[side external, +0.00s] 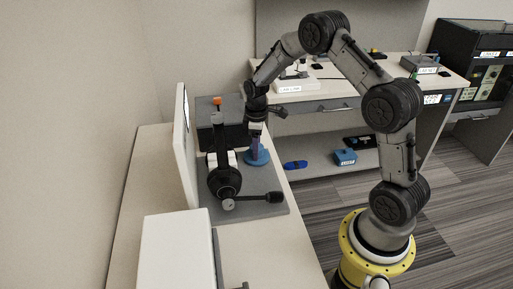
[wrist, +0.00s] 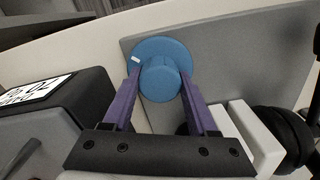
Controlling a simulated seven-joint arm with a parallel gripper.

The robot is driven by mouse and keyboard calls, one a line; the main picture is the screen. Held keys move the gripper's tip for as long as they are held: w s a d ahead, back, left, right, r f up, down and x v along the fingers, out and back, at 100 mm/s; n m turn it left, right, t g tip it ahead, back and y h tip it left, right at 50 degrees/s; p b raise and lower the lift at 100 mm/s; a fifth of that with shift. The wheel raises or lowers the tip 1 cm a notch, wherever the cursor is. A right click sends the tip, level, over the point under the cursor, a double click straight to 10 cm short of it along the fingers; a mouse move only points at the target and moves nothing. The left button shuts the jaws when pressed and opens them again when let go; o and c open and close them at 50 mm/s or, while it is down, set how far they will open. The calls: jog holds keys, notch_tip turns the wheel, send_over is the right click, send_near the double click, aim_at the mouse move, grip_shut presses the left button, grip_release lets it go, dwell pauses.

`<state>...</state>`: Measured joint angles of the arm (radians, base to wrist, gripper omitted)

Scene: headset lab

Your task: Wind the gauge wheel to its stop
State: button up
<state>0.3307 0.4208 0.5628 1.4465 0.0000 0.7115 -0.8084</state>
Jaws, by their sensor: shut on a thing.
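The gauge wheel (side external: 262,158) is a blue disc on the grey board, below my gripper (side external: 256,148) in the side view. In the wrist view, the blue wheel (wrist: 160,45) faces the camera, with a raised blue knob at its centre and a small white mark near its upper left edge. The purple fingers of my gripper (wrist: 160,76) stand on either side of the knob and are shut on it. The fingers hide parts of the wheel's rim. I cannot read any stop mark.
A black headset rig (side external: 224,180) stands beside the wheel, with a black-knobbed lever (side external: 274,197) in front. A dark box (wrist: 52,100) with a white label lies left in the wrist view. A white upright panel (side external: 184,145) stands left. The grey board (side external: 268,180) is bare around the wheel's front.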

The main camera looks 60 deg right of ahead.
jog(key=m, duration=0.4)
jog(key=shift+m, duration=0.3)
jog(key=m, duration=0.3)
jog(key=shift+m, duration=0.3)
jog(key=m, duration=0.8)
jog(key=shift+m, duration=0.3)
jog(key=o, duration=1.4)
notch_tip(320, 180, up, 14)
jog(key=shift+f, duration=0.1)
